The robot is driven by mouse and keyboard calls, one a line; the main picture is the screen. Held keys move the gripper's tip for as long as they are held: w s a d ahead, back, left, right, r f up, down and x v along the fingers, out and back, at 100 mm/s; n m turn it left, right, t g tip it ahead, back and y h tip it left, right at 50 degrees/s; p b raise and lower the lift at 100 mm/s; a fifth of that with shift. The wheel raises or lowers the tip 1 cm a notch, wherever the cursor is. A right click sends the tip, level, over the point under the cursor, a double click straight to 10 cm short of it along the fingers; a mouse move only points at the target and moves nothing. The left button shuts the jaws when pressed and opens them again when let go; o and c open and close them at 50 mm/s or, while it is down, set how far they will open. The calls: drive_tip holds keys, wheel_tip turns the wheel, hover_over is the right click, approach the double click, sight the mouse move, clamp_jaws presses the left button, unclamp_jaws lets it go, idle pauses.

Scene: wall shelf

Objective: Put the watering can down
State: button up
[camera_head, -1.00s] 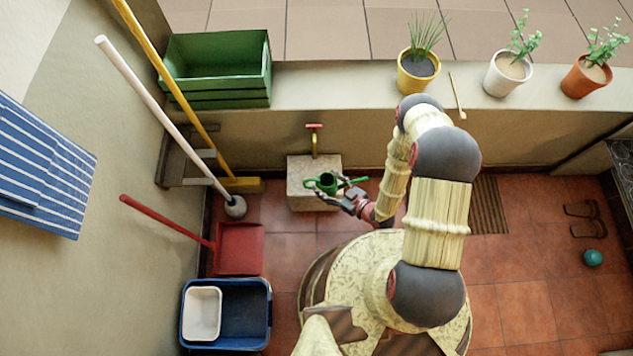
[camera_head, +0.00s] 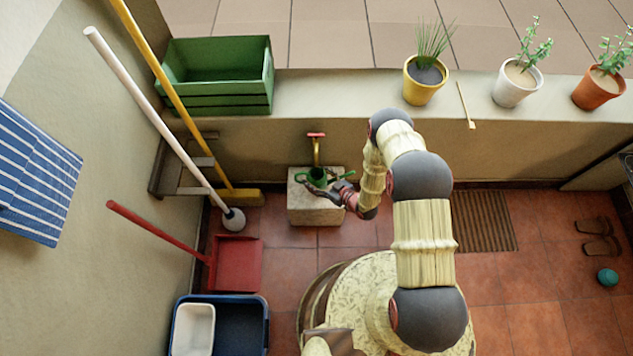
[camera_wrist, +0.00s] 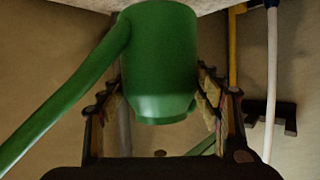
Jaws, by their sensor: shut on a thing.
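The green watering can (camera_head: 317,178) is in my gripper (camera_head: 336,187), over the pale stone block (camera_head: 316,212) under the wall tap (camera_head: 316,150). In the wrist view the can's green body (camera_wrist: 160,60) sits between the two fingers of my gripper (camera_wrist: 165,100), which are shut on it. Its long spout (camera_wrist: 65,100) runs down to the left. A pale surface shows at the top edge of that view. I cannot tell whether the can's base touches the block.
A yellow broom (camera_head: 180,110), a white-handled mop (camera_head: 150,115) and a red dustpan (camera_head: 236,262) stand left of the block. A green crate (camera_head: 220,95) and several potted plants are on the ledge. Tiled floor right of my base is mostly clear.

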drive_tip(key=shift+w+f, duration=0.25)
drive_tip(key=shift+f, duration=0.1)
drive_tip(key=shift+w+a+f+b, duration=0.15)
drive_tip(key=shift+f+b, duration=0.7)
drive_tip(key=shift+f, duration=0.7)
drive_tip(key=shift+f, duration=0.1)
drive_tip(key=o, duration=1.2)
drive_tip(key=shift+o, duration=0.2)
